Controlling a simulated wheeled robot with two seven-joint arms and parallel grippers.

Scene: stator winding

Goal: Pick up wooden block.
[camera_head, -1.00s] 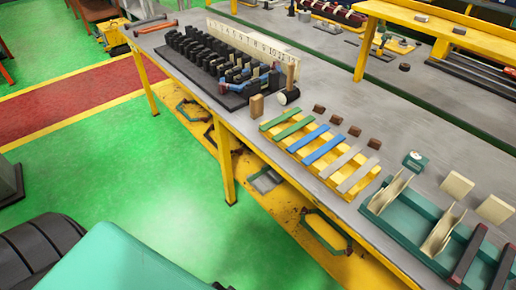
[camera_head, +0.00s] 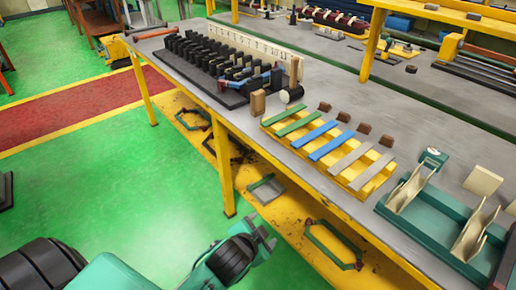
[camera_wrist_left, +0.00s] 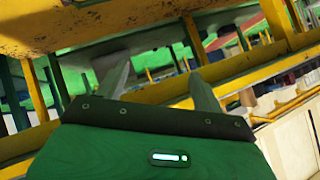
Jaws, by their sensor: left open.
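An upright tan wooden block (camera_head: 258,103) stands on the grey workbench (camera_head: 222,117) near its front edge, between the black slotted base (camera_head: 215,72) and the yellow rack of coloured strips. A mallet with a dark head (camera_head: 291,94) stands just right of it. My left gripper (camera_head: 266,234) is over the green floor in front of the bench, well below and apart from the block. Its two fingers are spread and empty in the left wrist view (camera_wrist_left: 158,72). The block cannot be made out in that view. My right gripper is not in view.
The yellow rack (camera_head: 357,182) holds green, blue and grey strips, with several small brown blocks (camera_head: 343,117) behind it. A teal fixture (camera_head: 418,214) stands further right. The bench's yellow frame and lower shelf (camera_head: 282,207) are close to my left gripper.

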